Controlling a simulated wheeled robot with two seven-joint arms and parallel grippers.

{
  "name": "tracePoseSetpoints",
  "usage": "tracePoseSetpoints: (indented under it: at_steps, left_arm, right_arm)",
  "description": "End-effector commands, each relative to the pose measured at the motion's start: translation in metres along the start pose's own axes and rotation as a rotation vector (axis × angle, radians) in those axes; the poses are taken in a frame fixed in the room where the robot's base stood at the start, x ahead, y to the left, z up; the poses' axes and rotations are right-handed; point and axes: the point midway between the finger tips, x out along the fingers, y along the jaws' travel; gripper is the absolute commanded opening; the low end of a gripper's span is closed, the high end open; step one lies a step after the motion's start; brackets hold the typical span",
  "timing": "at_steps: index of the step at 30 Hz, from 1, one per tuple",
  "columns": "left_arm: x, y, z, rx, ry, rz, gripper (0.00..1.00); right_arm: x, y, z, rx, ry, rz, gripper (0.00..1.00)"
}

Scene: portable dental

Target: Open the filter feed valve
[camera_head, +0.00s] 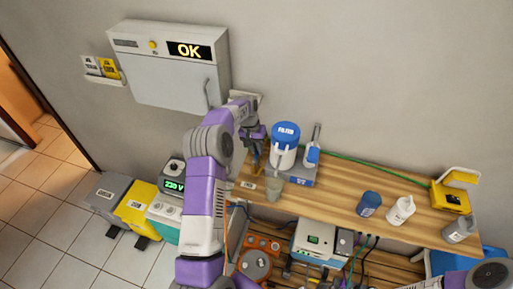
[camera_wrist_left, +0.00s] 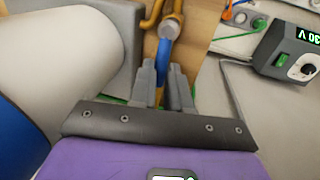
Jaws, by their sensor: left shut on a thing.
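The filter (camera_head: 285,155) is a white canister with a blue lid, standing on a grey base on the wooden bench. Its white side and blue edge fill the left of the left wrist view (camera_wrist_left: 60,50). In that view a blue valve lever (camera_wrist_left: 164,55) hangs from a metal fitting on a brass-coloured pipe (camera_wrist_left: 152,14). My left gripper (camera_wrist_left: 164,75) is shut on the lever's end, its two grey fingers on either side. In the head view my left gripper (camera_head: 256,146) is just left of the filter, and the lever is hidden there.
A clear cup (camera_head: 273,188) stands in front of the filter. A wall cabinet (camera_head: 168,75) reads OK. A meter (camera_head: 173,178) is at left.

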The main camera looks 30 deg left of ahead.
Motion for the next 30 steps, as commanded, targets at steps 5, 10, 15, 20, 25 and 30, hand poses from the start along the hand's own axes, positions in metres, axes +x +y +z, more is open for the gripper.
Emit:
tracePoseSetpoints:
  at_steps: [5, 10, 15, 20, 25, 30]
  left_arm:
    - [0.0, 0.001, 0.0, 0.005, -0.001, 0.0, 0.0]
    - [0.0, 0.001, 0.0, 0.003, -0.001, 0.0, 0.4]
    - [0.0, 0.001, 0.0, 0.002, -0.001, 0.0, 0.42]
    - [0.0, 0.0, 0.0, -0.006, 0.001, 0.0, 0.42]
    - [0.0, -0.005, 0.001, -0.095, 0.019, -0.001, 0.42]
    - [-0.001, -0.012, 0.004, -0.285, 0.058, 0.0, 0.42]
  right_arm:
    - [0.0, 0.0, 0.0, 0.0, 0.0, 0.0, 1.0]
    - [0.0, 0.0, 0.0, 0.0, 0.0, 0.0, 1.0]
    - [0.0, 0.0, 0.0, 0.0, 0.0, 0.0, 1.0]
    - [0.0, 0.0, 0.0, 0.0, 0.0, 0.0, 1.0]
    - [0.004, 0.002, 0.0, 0.0, 0.0, 0.0, 1.0]
    - [0.012, 0.005, -0.001, 0.0, 0.0, 0.0, 1.0]
